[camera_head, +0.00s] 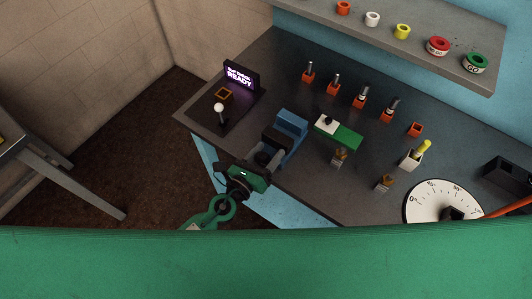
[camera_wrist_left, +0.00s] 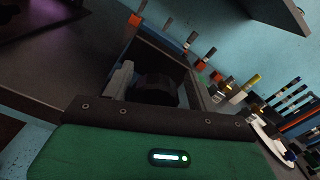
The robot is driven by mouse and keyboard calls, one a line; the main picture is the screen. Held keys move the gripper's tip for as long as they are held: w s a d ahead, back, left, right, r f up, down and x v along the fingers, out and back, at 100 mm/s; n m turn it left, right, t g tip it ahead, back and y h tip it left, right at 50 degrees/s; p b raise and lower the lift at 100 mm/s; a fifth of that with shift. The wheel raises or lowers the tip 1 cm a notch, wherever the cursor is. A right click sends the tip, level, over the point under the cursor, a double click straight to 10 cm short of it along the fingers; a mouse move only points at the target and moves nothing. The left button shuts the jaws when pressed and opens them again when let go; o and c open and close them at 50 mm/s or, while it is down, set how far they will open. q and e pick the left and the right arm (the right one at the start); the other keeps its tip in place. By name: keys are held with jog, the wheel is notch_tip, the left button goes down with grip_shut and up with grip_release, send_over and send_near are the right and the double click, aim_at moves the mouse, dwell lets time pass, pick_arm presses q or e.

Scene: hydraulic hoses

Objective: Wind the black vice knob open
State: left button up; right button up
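The blue vice (camera_head: 291,128) stands at the near left edge of the dark bench. Its black knob (camera_head: 262,158) faces the near side, with my left gripper (camera_head: 254,166) right up at it. In the left wrist view the dark knob (camera_wrist_left: 155,88) appears just beyond the green gripper body, between the finger parts. The picture is too dark to tell whether the fingers touch or grip it. The vice's jaws are not clearly visible. My right gripper is not in view.
A joystick with a white ball (camera_head: 219,107) and a lit READY display (camera_head: 240,76) stand left of the vice. A green block (camera_head: 345,136), several orange-based fittings and a white dial (camera_head: 430,205) lie to the right. A shelf (camera_head: 400,55) with coloured rings hangs behind.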

pick_arm(q)
jog(key=shift+a+f, duration=0.25)
jog(key=shift+f, duration=0.05)
dwell(0.4)
jog(key=shift+r+m+p, duration=0.1)
jog(key=shift+m+p, duration=0.5)
jog(key=shift+m, duration=0.1)
jog(key=m, duration=0.1)
jog(key=m+p, duration=0.1)
jog(key=shift+s+a+m, duration=0.15)
jog(key=shift+m, duration=0.25)
jog(key=b+v, duration=0.5)
jog(key=v, duration=0.9)
jog(key=w+a+f+n+g+y, duration=0.1)
jog(key=a+f+n+y, duration=0.1)
jog(key=f, duration=0.6)
jog(key=w+a+f+n+g+y+b, duration=0.1)
jog(key=w+a+f+n+y, duration=0.1)
jog(key=a+f+n, duration=0.2)
jog(key=w+a+f+n+g+y, duration=0.1)
jog(key=a+f+n+y, duration=0.2)
jog(key=f+n, duration=0.4)
jog(key=shift+w+a+f+n+b, duration=0.35)
jog(key=shift+a+f, duration=0.25)
jog(key=shift+f, duration=2.85)
jog(key=shift+s, duration=0.1)
jog(key=shift+c, duration=0.4)
